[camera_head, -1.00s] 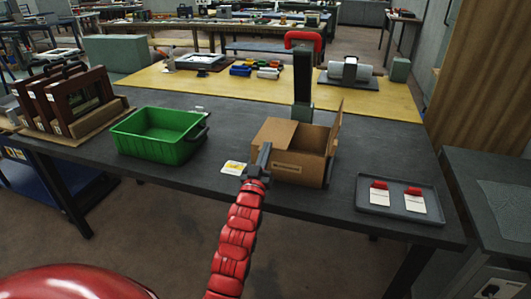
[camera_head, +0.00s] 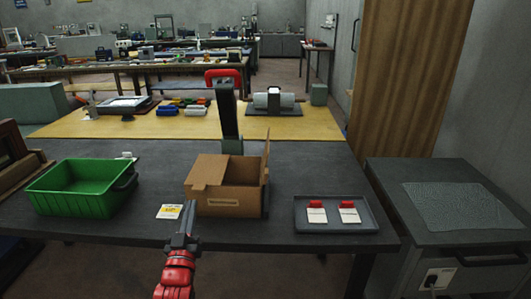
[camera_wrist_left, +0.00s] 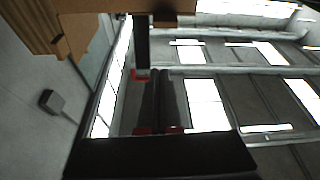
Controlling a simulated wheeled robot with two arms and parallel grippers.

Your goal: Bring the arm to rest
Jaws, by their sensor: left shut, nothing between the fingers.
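My left arm comes up from the bottom of the head view, with red links. Its left gripper (camera_head: 183,225) is shut and empty, pointing up in front of the table's front edge, a little left of and below the open cardboard box (camera_head: 226,200). In the left wrist view the dark gripper (camera_wrist_left: 155,105) shows with its fingers together, nothing held. My right gripper is not in view.
On the dark table (camera_head: 280,170) are a green crate (camera_head: 72,208), a white and yellow card (camera_head: 170,211), and a grey tray (camera_head: 335,227) with two red-and-white items. A dark post (camera_head: 229,115) stands behind the box. A grey cabinet (camera_head: 385,205) stands at right.

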